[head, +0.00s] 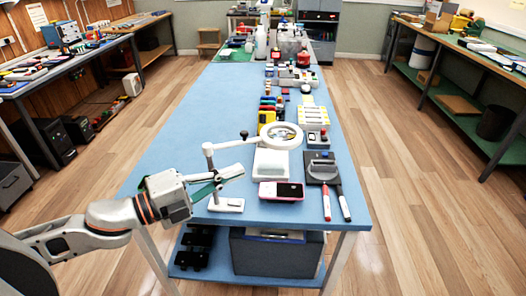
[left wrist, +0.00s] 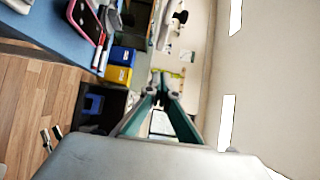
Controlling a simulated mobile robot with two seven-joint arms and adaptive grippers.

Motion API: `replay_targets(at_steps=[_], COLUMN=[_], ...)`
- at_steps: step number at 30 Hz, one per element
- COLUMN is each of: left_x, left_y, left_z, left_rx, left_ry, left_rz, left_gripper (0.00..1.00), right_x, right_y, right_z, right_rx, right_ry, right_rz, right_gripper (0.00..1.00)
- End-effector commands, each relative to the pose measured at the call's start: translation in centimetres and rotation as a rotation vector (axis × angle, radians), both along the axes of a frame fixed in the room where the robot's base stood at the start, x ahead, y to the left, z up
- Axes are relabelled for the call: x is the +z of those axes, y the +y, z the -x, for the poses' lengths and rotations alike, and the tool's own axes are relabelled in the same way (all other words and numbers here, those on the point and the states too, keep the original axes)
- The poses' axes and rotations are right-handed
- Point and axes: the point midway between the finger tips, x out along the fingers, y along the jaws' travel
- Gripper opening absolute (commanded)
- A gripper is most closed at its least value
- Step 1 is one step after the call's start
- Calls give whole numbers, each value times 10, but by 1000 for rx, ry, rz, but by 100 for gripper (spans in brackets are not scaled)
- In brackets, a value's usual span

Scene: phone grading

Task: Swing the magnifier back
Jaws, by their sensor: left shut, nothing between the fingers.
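The magnifier (head: 281,135) has a white ring lens on a thin white arm, carried by a short post that rises from a white base plate (head: 226,205) at the table's left front. Its ring hangs above a white stand (head: 270,164). My left gripper (head: 242,170) reaches in from the left, close to the post and below the magnifier's arm. Whether it touches the post I cannot tell. Its fingers are shut and empty, and their tips meet in the left wrist view (left wrist: 162,80). I cannot make out the magnifier there. My right gripper is out of view.
A pink-edged phone (head: 281,190) lies in front of the white stand; it also shows in the left wrist view (left wrist: 86,20). A dark block (head: 321,168) and red and black markers (head: 326,204) lie to its right. Blue table top (head: 180,135) is bare on the left.

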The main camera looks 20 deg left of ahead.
Motion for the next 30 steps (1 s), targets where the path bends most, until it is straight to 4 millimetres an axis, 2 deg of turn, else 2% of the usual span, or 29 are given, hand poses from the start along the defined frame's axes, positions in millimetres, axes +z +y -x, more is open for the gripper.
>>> replay_targets(at_steps=[22, 30], left_x=[3, 1], left_y=[-44, -40], left_z=[-55, -86], left_rx=[-1, 0], left_ry=[-4, -1], left_rz=[2, 1], left_gripper=[0, 0], right_x=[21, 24], right_y=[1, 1], right_z=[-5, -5], right_rx=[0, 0], right_ry=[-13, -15], right_rz=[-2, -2], right_gripper=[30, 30])
